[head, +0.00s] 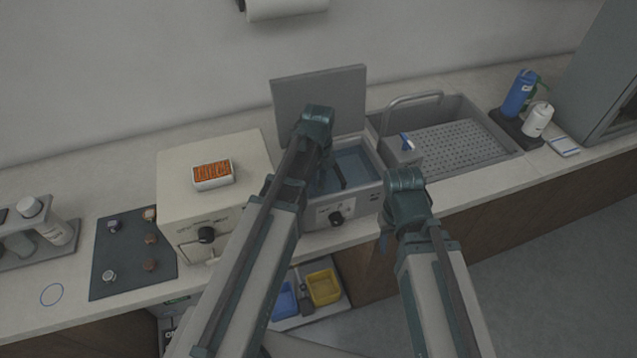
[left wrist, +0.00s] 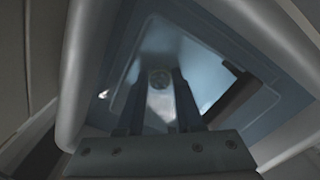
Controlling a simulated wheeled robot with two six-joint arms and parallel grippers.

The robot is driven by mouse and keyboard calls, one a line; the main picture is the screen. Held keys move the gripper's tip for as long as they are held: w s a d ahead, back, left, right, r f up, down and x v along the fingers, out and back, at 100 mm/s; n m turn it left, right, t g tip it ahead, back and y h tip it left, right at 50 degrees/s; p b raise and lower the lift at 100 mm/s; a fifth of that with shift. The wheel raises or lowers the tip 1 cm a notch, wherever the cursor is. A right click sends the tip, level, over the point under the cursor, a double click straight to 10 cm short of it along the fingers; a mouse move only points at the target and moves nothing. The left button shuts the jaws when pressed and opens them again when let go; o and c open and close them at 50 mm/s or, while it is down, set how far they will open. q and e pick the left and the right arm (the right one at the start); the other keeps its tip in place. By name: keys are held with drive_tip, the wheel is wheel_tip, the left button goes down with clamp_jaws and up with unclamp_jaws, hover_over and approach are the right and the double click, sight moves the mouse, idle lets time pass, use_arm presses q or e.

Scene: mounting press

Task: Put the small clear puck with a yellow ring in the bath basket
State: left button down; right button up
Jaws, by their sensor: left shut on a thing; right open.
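My left gripper (head: 338,180) reaches down into the open bath (head: 367,160), a light box with bluish water and a raised grey lid (head: 345,92). In the left wrist view, its two fingers (left wrist: 159,80) are shut on a small round clear-looking piece (left wrist: 160,76), over the bluish bath interior (left wrist: 205,60). I take this piece for the puck; its yellow ring cannot be made out. The basket cannot be told apart inside the bath. My right gripper (head: 384,238) is open and empty, in front of the counter to the right of the bath.
Left of the bath stands a cream press box (head: 225,150) with an orange-filled tray (head: 213,174) on top. A dark mat (head: 128,278) holds several small pieces. A sink with a perforated plate (head: 455,148) and bottles (head: 519,94) are to the right.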

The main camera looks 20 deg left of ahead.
use_arm(q)
drive_tip(key=shift+f, duration=0.1)
drive_tip(key=shift+f, duration=0.15)
drive_tip(key=c, duration=0.6)
unclamp_jaws()
drive_tip(key=shift+o, duration=0.2)
